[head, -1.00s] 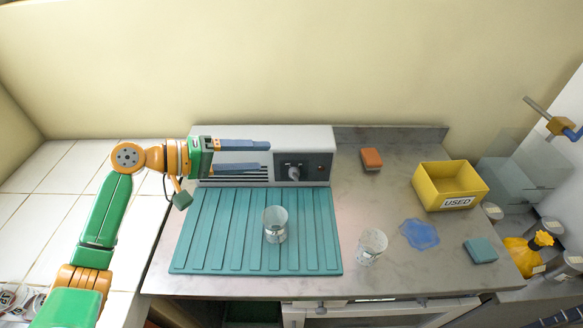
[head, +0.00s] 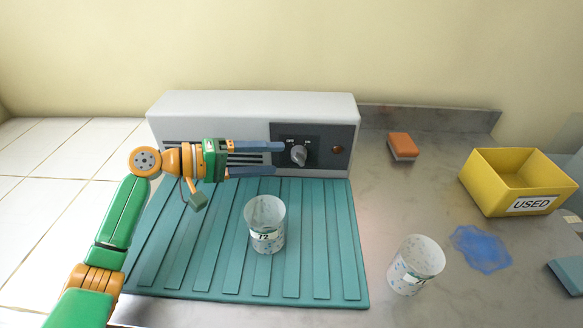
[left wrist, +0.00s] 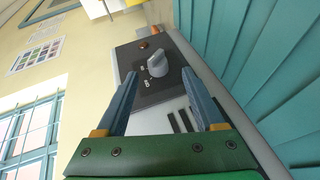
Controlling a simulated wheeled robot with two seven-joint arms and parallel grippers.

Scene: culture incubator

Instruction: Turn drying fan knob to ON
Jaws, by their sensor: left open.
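The drying fan is a long pale box (head: 210,105) at the back of the counter, with a dark panel on its right front. The grey fan knob (head: 299,154) sits on that panel, and a reddish button (head: 338,149) is to its right. The knob also shows in the left wrist view (left wrist: 157,65), ahead of the fingertips. My left gripper (head: 279,158) is open and empty, its blue fingers pointing right, just left of the knob. In the left wrist view the fingers (left wrist: 160,75) are spread, with the knob between and beyond them. My right gripper is not in view.
A ribbed teal mat (head: 310,270) lies before the fan, with a speckled cup (head: 266,228) on it. Another cup (head: 414,268), a blue puddle (head: 480,249), an orange sponge (head: 403,146) and a yellow USED bin (head: 500,190) are to the right.

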